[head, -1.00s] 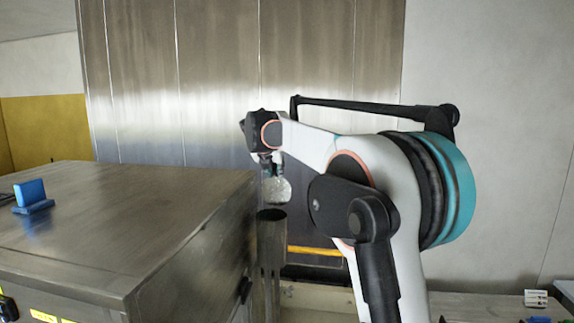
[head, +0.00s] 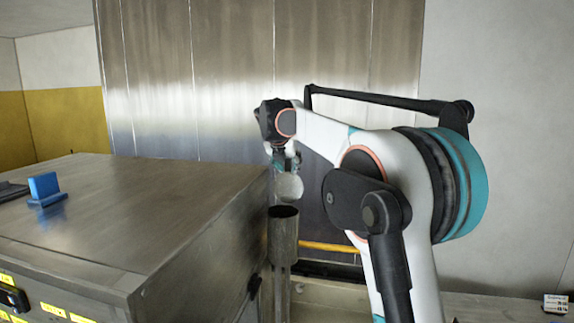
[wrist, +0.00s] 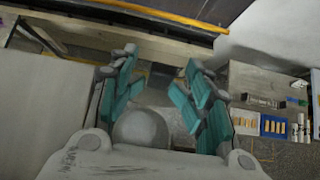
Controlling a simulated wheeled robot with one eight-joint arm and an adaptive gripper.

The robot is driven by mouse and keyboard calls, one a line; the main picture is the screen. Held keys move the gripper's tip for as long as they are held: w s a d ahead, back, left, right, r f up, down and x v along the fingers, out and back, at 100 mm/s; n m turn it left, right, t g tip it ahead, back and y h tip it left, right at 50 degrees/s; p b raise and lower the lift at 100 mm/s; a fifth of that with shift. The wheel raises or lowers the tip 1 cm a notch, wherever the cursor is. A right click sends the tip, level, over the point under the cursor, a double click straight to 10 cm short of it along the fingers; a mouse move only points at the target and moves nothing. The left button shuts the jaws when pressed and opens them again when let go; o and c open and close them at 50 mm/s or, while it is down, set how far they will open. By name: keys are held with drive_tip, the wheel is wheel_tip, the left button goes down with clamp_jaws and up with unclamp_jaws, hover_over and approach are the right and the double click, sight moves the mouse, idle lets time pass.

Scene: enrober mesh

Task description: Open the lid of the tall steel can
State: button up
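The tall steel can (head: 283,236) is a narrow upright cylinder beside the right side of the steel cabinet; its dark mouth shows at the top. A pale round disc, apparently its lid (head: 289,188), stands tilted up just above and behind the mouth, face toward the head camera. Any hinge is too small to tell. My gripper (head: 285,160) is right above the disc, pointing down. In the wrist view the teal fingers of my gripper (wrist: 160,60) are spread apart. A round grey shape, likely the lid (wrist: 141,128), shows between them, with a gap on the right.
The steel cabinet (head: 130,215) fills the left, with a blue bracket (head: 45,188) on top. A tall steel panel (head: 230,80) stands behind. A yellow bar (head: 328,247) runs low behind the can. The wrist view shows a blue tray (wrist: 273,127) at right.

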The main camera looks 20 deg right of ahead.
drive_tip(key=shift+r, duration=0.1)
idle(0.3)
drive_tip(key=v, duration=1.2)
